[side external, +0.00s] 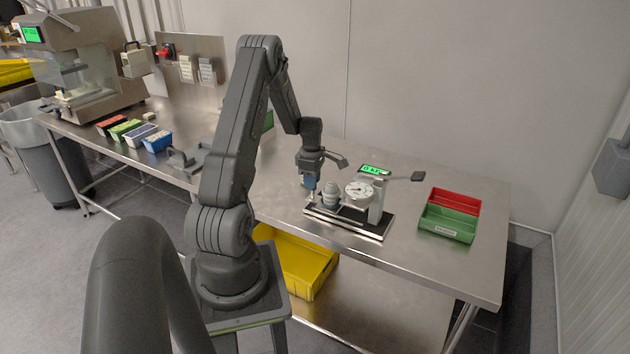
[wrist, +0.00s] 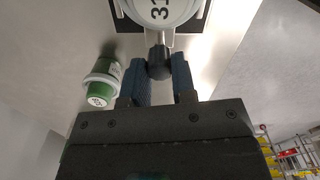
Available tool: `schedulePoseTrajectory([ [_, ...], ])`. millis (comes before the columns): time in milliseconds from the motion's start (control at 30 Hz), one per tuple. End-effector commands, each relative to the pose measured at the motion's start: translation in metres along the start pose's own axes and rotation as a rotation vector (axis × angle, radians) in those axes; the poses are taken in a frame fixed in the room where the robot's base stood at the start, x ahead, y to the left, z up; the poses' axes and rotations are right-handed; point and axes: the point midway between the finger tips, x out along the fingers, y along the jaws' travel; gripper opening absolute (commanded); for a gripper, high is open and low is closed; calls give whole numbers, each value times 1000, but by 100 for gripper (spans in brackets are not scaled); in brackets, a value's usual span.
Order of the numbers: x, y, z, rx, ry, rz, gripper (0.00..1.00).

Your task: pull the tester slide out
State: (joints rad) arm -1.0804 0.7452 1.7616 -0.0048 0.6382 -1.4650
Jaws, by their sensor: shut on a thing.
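The tester (side external: 375,212) stands on the steel bench, with a round dial gauge, a black-and-silver base and a green display behind it. A grey-white weight or jar (side external: 330,193) sits at its left end; in the wrist view a white round piece marked "31" (wrist: 165,12) shows at the top. The slide's dark knob (wrist: 158,62) projects toward me below it. My gripper (side external: 309,192) is at the tester's left end. In the wrist view, its blue fingers (wrist: 160,80) are shut on the knob from both sides. How far the slide is out cannot be told.
A red bin (side external: 456,200) and a green bin (side external: 446,224) stand right of the tester. Several coloured trays (side external: 135,131) sit at the bench's left, near a grey fixture (side external: 187,160). A green-and-white container (wrist: 103,80) is close left of my fingers in the wrist view.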

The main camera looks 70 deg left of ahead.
Motion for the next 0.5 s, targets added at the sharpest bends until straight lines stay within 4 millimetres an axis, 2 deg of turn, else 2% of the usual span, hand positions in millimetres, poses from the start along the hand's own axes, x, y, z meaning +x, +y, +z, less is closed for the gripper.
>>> schedulePoseTrajectory([
  [33,0,2,-6,-5,6,7,27],
  [300,0,1,-4,-3,4,5,51],
  [500,0,1,-3,-3,4,4,51],
])
